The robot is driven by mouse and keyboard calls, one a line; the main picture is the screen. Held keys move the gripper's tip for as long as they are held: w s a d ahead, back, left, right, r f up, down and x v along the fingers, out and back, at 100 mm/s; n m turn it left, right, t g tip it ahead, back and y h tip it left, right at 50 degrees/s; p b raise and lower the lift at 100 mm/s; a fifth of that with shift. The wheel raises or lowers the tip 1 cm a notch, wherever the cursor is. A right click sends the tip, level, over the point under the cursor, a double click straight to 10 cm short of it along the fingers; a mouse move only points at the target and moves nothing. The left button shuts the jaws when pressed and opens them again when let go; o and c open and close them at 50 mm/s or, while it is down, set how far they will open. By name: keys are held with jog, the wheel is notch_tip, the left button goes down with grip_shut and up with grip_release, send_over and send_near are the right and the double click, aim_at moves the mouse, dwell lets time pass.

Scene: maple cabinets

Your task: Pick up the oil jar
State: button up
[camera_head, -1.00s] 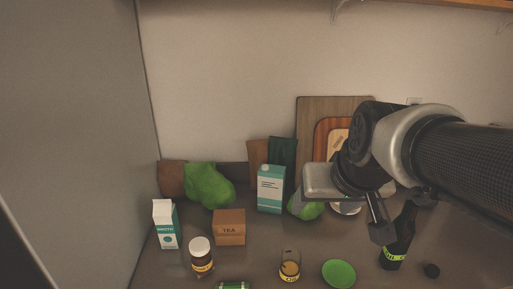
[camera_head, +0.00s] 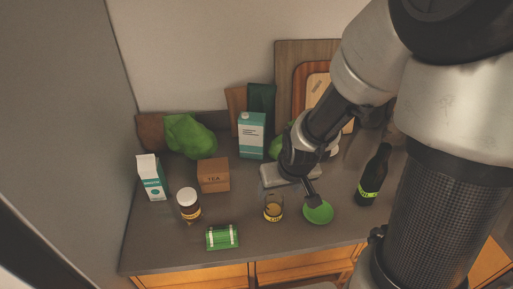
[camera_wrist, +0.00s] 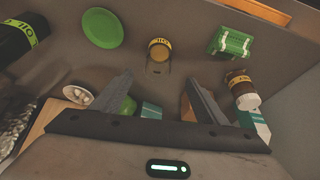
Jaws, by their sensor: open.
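A small glass jar (camera_head: 273,207) with amber contents and a yellow label stands near the counter's front; its lettering is too small to read surely. In the wrist view the jar (camera_wrist: 159,50) is ahead of my gripper (camera_wrist: 158,80), roughly centred between the two spread fingers and apart from them. In the head view my gripper (camera_head: 312,196) is above the counter to the right of the jar, overlapping the green plate (camera_head: 318,214). The gripper is open and empty; one finger is mostly hidden in that view. A tall dark bottle (camera_head: 374,176) has a yellow-green label reading OIL.
A brown jar with a white lid (camera_head: 188,204), a green caddy (camera_head: 222,237), a tea box (camera_head: 213,175) and a white carton (camera_head: 152,178) stand left. A teal carton (camera_head: 251,135) and boards (camera_head: 300,62) are behind. A grey wall bounds the left.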

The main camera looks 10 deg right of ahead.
aim_at(275, 199)
jog(key=b+x, duration=0.6)
jog(key=x, duration=0.2)
jog(key=shift+w+f+b, duration=0.1)
jog(key=shift+f+b, duration=0.25)
jog(key=shift+b, duration=0.05)
jog(key=b+x, duration=0.2)
jog(key=x, duration=0.1)
jog(key=b+x, duration=0.3)
jog(key=shift+w+d+r, duration=0.1)
jog(key=shift+w, duration=0.35)
jog(key=shift+r, duration=0.1)
jog(key=shift+c, duration=0.3)
jog(key=shift+r, duration=0.1)
jog(key=c, duration=1.2)
